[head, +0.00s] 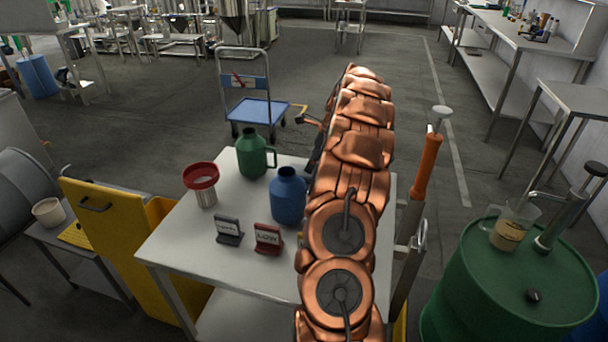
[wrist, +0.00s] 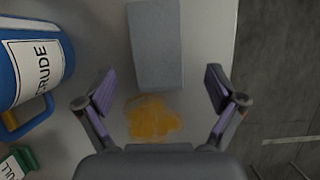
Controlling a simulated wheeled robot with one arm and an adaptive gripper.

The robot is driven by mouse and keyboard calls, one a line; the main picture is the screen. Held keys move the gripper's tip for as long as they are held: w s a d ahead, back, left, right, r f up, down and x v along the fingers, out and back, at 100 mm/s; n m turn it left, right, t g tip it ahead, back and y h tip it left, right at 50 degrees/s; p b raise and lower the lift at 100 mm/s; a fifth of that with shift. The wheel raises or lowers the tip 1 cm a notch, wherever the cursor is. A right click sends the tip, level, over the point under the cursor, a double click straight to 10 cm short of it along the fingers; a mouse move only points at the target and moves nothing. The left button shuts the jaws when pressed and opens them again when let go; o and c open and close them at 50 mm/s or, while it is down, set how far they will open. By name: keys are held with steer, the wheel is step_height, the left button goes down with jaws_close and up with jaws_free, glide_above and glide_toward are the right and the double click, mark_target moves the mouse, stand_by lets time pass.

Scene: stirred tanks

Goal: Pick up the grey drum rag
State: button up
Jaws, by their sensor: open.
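The grey drum rag (wrist: 155,45) shows in the wrist view as a flat grey rectangle on the pale table top (wrist: 206,30), its far end cut off by the top edge. My gripper (wrist: 160,88) is open and empty, its two fingers spread wide. The rag's near end lies between and slightly beyond the fingertips, and neither finger appears to touch it. An orange-yellow stain (wrist: 152,117) lies on the table just nearer than the rag. In the head view my copper-coloured arm covers the right of the table, and the rag is hidden.
A blue jug (head: 288,196) stands left of my arm; its "CRUDE" label shows in the wrist view. A green jug (head: 251,155), a red-rimmed cup (head: 205,187) and two small signs (head: 228,230) share the table. A green drum (head: 500,290) stands to the right.

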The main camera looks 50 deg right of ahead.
steer(key=shift+a+p+x, duration=0.15)
steer(key=shift+p+x, duration=0.05)
steer(key=shift+x, duration=1)
steer(key=shift+a+p+x, duration=0.15)
steer(key=shift+p+x, duration=0.05)
steer(key=shift+x, duration=0.95)
steer(key=shift+w+r, duration=0.1)
steer(key=c, duration=1.1)
steer(key=shift+c, duration=0.2)
steer(key=shift+r, duration=0.55)
step_height(320, 180, up, 2)
steer(key=shift+r+b, duration=0.15)
steer(key=shift+b, duration=0.25)
steer(key=s+d, duration=0.2)
steer(key=s, duration=0.3)
steer(key=s+d+b, duration=0.1)
steer(key=s+d, duration=0.2)
steer(key=s, duration=0.2)
steer(key=s+d+b, duration=0.1)
steer(key=s+d, duration=0.2)
steer(key=s, duration=0.3)
steer(key=shift+d, duration=0.15)
